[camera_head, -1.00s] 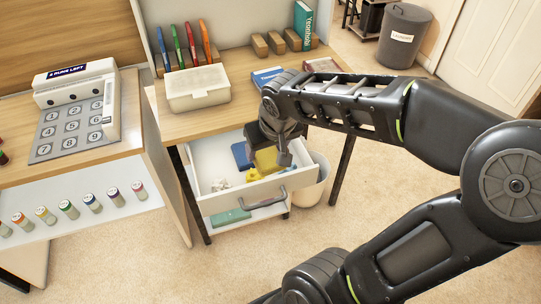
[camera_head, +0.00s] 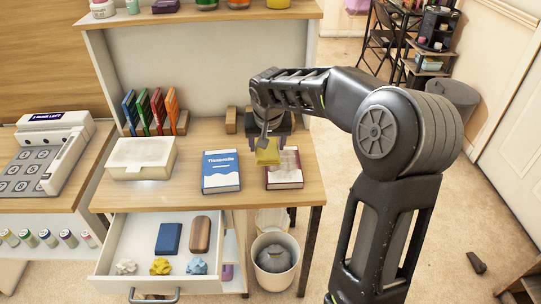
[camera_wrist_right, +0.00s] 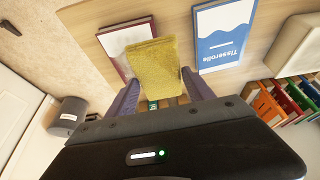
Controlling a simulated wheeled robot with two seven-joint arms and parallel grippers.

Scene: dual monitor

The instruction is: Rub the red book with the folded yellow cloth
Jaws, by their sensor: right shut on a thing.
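The red book (camera_head: 285,172) lies flat on the desk, right of the blue book. It also shows in the right wrist view (camera_wrist_right: 122,35), partly covered by the cloth. My right gripper (camera_head: 268,141) is shut on the folded yellow cloth (camera_head: 267,153), which hangs below its fingers. The cloth fills the middle of the right wrist view (camera_wrist_right: 154,62). In the head view the cloth overlaps the upper left part of the red book. I cannot tell whether it touches the cover. My left gripper is not in view.
A blue book (camera_head: 221,172) lies close to the left. A white box (camera_head: 141,158) and several upright coloured folders (camera_head: 151,110) stand further left. The drawer (camera_head: 107,248) below is open with several objects inside. A bin (camera_head: 274,262) stands under the desk.

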